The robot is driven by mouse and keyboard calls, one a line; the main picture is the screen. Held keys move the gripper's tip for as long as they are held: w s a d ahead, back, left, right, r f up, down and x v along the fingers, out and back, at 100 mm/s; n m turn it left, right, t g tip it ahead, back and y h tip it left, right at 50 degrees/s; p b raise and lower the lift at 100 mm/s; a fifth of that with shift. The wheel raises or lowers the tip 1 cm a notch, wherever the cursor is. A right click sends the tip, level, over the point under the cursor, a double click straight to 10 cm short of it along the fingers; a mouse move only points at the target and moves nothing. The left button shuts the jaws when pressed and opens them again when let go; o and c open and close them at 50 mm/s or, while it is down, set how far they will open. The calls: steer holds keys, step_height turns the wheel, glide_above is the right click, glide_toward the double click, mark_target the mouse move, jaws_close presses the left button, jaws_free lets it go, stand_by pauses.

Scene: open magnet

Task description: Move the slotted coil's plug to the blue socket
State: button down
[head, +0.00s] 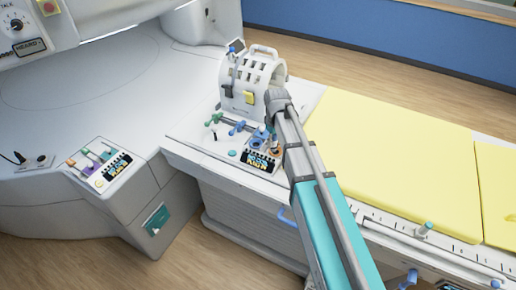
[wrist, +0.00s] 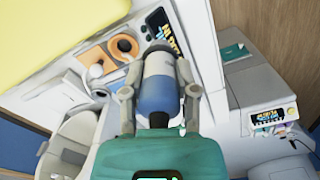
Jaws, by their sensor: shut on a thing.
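My gripper (wrist: 158,85) is shut on a blue and grey cylindrical plug (wrist: 158,92), one finger on each side of it. The plug's far end lies close to the display panel in the wrist view; I cannot tell whether it touches the surface below. The white slotted coil (head: 262,68), with a handle on top and a yellow block on its side, stands on the bed end. It also shows partly in the wrist view (wrist: 68,128). Blue parts (head: 237,128), perhaps the blue socket, sit in front of the coil. My arm hides most of the gripper in the head view.
An orange ring with a grey centre (wrist: 125,46) and another orange part (wrist: 94,57) lie beside the plug. A dark display (head: 262,160) is on the bed end. A side panel (head: 103,167) stands left. The yellow mattress (head: 395,150) is clear.

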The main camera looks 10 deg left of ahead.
steer(key=w+a, duration=0.8)
steer(key=w, duration=0.5)
steer(key=shift+w, duration=0.4)
stand_by(0.7)
steer(key=shift+f, duration=0.1)
step_height(320, 180, down, 10)
steer(key=b, duration=1)
stand_by(0.4)
steer(key=shift+f+b, duration=1.6)
steer(key=shift+b, duration=0.1)
stand_by(1.1)
stand_by(0.3)
steer(key=shift+c, duration=1.5)
jaws_free()
